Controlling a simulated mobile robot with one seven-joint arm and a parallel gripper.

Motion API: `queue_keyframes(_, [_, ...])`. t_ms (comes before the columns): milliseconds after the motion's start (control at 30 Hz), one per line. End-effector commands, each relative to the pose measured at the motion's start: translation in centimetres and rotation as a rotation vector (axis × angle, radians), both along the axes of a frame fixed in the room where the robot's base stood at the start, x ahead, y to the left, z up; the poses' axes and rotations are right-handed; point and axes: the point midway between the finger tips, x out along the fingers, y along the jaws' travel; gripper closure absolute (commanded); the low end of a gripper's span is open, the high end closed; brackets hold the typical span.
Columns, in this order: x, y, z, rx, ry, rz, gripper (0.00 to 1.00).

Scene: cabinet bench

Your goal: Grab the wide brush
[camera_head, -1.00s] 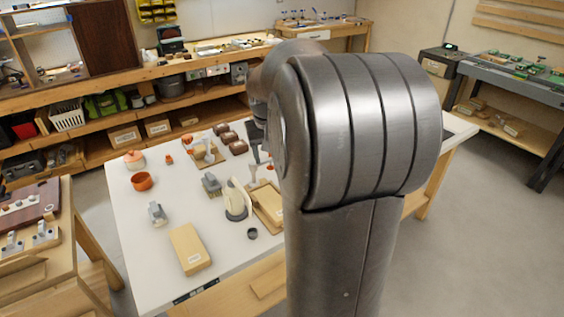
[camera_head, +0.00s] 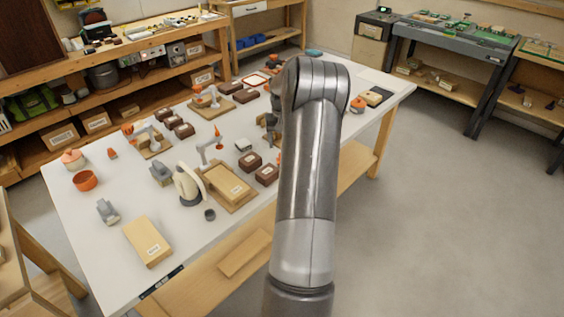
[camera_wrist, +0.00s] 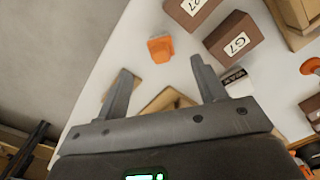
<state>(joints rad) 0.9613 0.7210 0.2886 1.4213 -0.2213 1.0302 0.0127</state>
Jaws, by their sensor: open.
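My gripper (camera_wrist: 161,66) is open and empty in the wrist view, its two grey fingers apart above the white table (camera_wrist: 105,70). A bit of orange (camera_head: 280,155) shows beside the arm there.
Brown labelled boxes (camera_wrist: 236,38) lie right of the fingers. A dark piece with a white label (camera_wrist: 236,77) is close to the right finger. In the head view, small robot models (camera_head: 215,145), an orange bowl (camera_head: 85,180) and a cardboard box (camera_head: 148,240) stand on the table.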

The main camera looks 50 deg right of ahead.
Motion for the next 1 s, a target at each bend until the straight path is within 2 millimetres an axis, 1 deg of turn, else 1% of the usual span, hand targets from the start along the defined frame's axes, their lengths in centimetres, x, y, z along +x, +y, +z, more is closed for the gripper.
queue_keyframes(33, [-0.1, 0.1, -0.8, 0.003, 0.003, 0.000, 0.36])
queue_keyframes(200, [0.0, 0.1, -3.6, 0.003, 0.003, 0.000, 0.36])
queue_keyframes(467, [0.2, -0.2, -5.5, 0.002, 0.001, 0.000, 0.36])
queue_keyframes(700, [0.7, -0.6, -8.9, 0.003, 0.001, 0.001, 0.36])
queue_keyframes(800, [0.7, -0.6, -9.6, 0.001, -0.001, 0.001, 0.36])
queue_keyframes(1000, [0.7, -0.6, -9.6, 0.000, 0.000, 0.000, 0.37])
